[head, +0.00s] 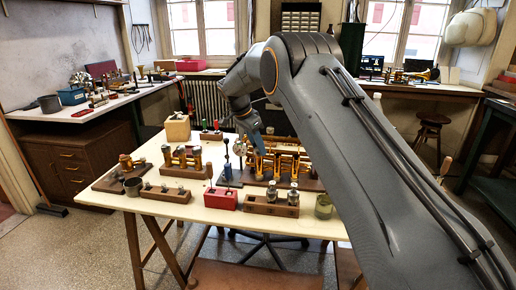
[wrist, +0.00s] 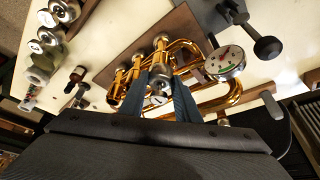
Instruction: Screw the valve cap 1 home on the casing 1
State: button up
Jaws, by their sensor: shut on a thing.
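The brass horn (head: 287,163) lies on a dark wooden base on the pale bench, with its valve casings standing upright. My gripper (head: 258,148) is over the left end of the casing row in the head view. In the wrist view my gripper's two blue-grey fingers (wrist: 160,88) close on a small silvery cap (wrist: 158,83), which I take to be valve cap 1. The cap is at the top of a casing, but the fingers hide the join, so I cannot tell how far it is seated. Other casings (wrist: 137,58) of the horn stand beside it.
A dial gauge (wrist: 224,62) is close to the right of the fingers in the wrist view. A red block (head: 221,199), a wooden rack with silvery parts (head: 270,206) and a small green-grey pot (head: 323,206) stand along the front edge. A wooden block (head: 177,128) is at the back left.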

jog(key=shift+w+m+g+h+b, duration=0.15)
jog(key=shift+m+g+b, duration=0.25)
jog(key=shift+m+b, duration=0.7)
jog(key=shift+m+g+h+b, duration=0.25)
jog(key=shift+m+g+b, duration=0.15)
jog(key=shift+m+b, duration=0.7)
jog(key=o, duration=1.2)
jog(key=shift+o, duration=0.2)
